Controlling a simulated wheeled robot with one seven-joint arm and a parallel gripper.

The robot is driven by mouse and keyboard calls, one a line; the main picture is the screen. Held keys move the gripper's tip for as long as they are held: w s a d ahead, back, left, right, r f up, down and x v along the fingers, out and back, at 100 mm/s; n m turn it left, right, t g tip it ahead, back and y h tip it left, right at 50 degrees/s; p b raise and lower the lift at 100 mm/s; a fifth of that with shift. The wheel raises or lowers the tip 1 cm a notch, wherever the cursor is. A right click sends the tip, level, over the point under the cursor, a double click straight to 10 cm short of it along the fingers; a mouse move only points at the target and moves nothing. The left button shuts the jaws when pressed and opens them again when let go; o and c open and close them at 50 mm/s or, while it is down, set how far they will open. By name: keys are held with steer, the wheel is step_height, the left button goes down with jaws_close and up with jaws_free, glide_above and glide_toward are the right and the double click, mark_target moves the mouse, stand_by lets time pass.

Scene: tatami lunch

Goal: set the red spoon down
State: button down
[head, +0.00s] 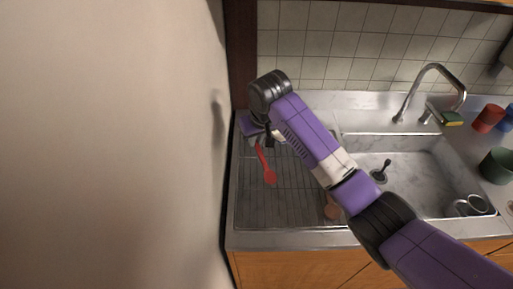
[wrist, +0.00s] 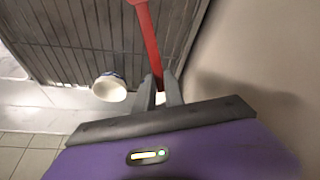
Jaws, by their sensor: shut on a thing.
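The red spoon (head: 268,175) hangs from my gripper (head: 258,138) over the ribbed drainboard (head: 290,207) left of the sink. In the head view its bowl points toward the front edge. In the wrist view my gripper (wrist: 161,92) is shut on the handle of the red spoon (wrist: 149,42), and the bowl runs out of the top of the picture. I cannot tell whether the spoon touches the drainboard.
A small white cup (wrist: 109,88) stands beside my fingers. A wall (head: 150,140) closes the left side. The sink (head: 415,165) holds a grey mug (head: 470,205). The front left of the drainboard is clear.

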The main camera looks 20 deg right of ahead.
mark_target(261, 157)
steer(key=shift+f+p, duration=0.3)
steer(key=shift+f, duration=2.4)
steer(key=c, duration=1.4)
jaws_free()
steer(key=shift+c, duration=0.2)
steer(key=b+v, duration=0.2)
steer(key=v, duration=1)
